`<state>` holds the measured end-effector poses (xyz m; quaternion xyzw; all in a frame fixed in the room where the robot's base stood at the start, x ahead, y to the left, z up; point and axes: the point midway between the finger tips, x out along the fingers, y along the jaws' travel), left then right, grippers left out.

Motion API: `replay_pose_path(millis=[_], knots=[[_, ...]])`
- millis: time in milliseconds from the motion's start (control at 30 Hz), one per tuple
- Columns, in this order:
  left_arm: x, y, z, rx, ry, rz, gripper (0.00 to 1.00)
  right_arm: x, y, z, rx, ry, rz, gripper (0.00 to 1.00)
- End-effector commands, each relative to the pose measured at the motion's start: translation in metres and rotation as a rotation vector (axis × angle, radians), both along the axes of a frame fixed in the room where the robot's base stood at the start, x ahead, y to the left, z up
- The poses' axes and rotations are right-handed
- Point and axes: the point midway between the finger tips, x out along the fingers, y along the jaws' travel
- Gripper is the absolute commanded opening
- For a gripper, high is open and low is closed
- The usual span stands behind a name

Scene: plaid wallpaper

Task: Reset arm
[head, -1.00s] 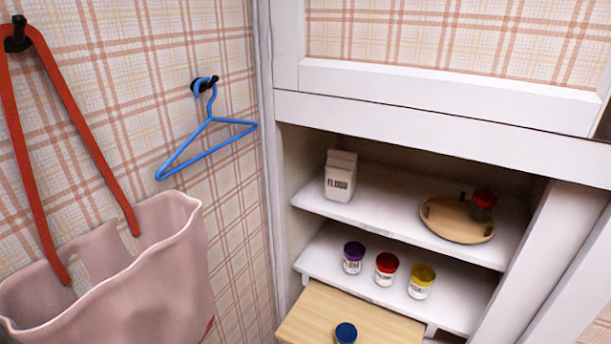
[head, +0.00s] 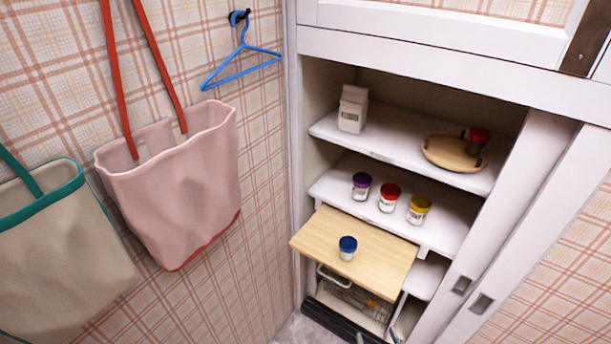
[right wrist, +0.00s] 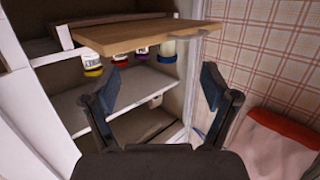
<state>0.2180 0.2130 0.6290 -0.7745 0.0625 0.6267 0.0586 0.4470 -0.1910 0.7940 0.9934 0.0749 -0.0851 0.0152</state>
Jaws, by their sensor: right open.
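My right gripper (right wrist: 158,90) shows in the right wrist view with its two dark fingers spread apart and nothing between them. That view is upside down and faces the open cabinet, with the wooden pull-out board (right wrist: 140,34) and several lidded jars beyond the fingers. In the head view I cannot clearly make out the right gripper. A dark shape lies at the bottom of the cabinet there, and I cannot tell what it is. My left gripper is in neither view.
A blue-lidded jar (head: 347,248) stands on the pull-out board (head: 380,262), which juts from the cabinet. Purple, red and yellow-lidded jars stand on the middle shelf (head: 335,188). A flour carton (head: 352,108) and round board (head: 440,155) are above. Bags and a blue hanger (head: 240,62) hang left.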

Motion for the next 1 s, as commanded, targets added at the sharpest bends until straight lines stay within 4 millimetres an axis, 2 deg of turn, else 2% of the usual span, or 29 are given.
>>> replay_pose_path(millis=[167, 367, 467, 500, 567, 600, 700, 833, 900, 1000], knots=[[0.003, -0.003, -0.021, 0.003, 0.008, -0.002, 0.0, -0.008, -0.011, -0.051, -0.037, 0.148, -0.031, 0.86], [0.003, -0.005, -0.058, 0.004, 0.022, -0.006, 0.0, -0.036, -0.023, -0.133, -0.09, 0.39, -0.061, 0.86], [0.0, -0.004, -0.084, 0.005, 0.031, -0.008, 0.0, -0.07, -0.027, -0.187, -0.125, 0.565, -0.067, 0.86], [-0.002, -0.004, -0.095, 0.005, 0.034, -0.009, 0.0, -0.089, -0.029, -0.21, -0.142, 0.65, -0.067, 0.86], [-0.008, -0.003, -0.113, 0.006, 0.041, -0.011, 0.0, -0.123, -0.029, -0.244, -0.162, 0.781, -0.061, 0.86], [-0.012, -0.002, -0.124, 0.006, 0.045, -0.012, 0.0, -0.147, -0.029, -0.264, -0.175, 0.863, -0.054, 0.86], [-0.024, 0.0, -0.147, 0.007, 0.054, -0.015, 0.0, -0.2, -0.027, -0.301, -0.196, 1.034, -0.03, 0.86], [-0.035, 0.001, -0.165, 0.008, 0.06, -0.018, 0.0, -0.25, -0.023, -0.327, -0.207, 1.177, -0.001, 0.86], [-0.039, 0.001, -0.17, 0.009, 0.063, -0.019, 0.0, -0.264, -0.023, -0.334, -0.209, 1.218, 0.008, 0.86], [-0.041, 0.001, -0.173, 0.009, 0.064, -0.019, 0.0, -0.271, -0.022, -0.337, -0.211, 1.236, 0.012, 0.86]])
